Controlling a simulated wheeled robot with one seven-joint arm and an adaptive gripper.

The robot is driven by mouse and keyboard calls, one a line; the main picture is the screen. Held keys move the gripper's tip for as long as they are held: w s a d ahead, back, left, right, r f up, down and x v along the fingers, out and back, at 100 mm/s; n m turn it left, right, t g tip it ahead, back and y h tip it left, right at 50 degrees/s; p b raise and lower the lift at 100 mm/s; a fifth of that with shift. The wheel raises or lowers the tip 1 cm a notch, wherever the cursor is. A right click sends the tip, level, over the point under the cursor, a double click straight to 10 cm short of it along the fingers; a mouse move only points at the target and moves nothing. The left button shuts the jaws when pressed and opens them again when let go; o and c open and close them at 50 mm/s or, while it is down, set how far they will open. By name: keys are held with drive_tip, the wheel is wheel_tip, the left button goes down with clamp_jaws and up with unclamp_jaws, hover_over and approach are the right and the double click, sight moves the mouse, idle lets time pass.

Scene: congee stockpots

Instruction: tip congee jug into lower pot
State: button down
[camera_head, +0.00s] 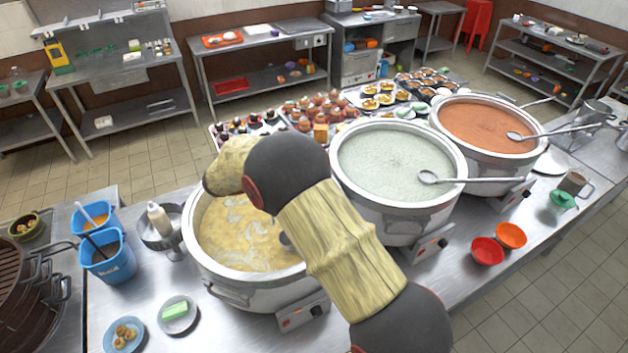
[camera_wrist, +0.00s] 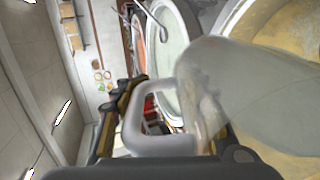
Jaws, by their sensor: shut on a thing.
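My gripper (camera_wrist: 165,130) is shut on the handle of a pale translucent jug (camera_wrist: 250,85) in the wrist view. The jug is close to the camera and partly covers a pot of yellow congee (camera_wrist: 292,30); its mouth and tilt are unclear. In the head view my arm hides the gripper and jug. The left pot (camera_head: 230,291) holds yellow congee and lies behind my arm. The middle pot (camera_head: 398,210) holds pale greenish congee. The right pot (camera_head: 487,158) holds orange-red congee. I cannot tell from the liquid levels which pot is lower.
Ladles rest in the middle (camera_head: 470,181) and right (camera_head: 550,132) pots. Blue containers (camera_head: 113,262) and a bottle (camera_head: 159,217) stand left of the left pot. Small plates (camera_head: 124,335) lie in front. Red and orange bowls (camera_head: 487,251) sit at right. Dark trays of food fill the back.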

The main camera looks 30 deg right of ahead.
drive_tip(key=shift+a+b, duration=0.2)
drive_tip(key=shift+b, duration=0.1)
drive_tip(key=shift+w+a+f+h+b, duration=0.15)
drive_tip(key=shift+a+h+b, duration=1.55)
drive_tip(key=shift+h+b, duration=0.3)
drive_tip(key=shift+w+a+r+h+b, duration=0.1)
drive_tip(key=shift+a+r+h+b, duration=0.2)
drive_tip(key=shift+a+r+h, duration=0.55)
drive_tip(key=shift+a, duration=0.2)
idle(0.4)
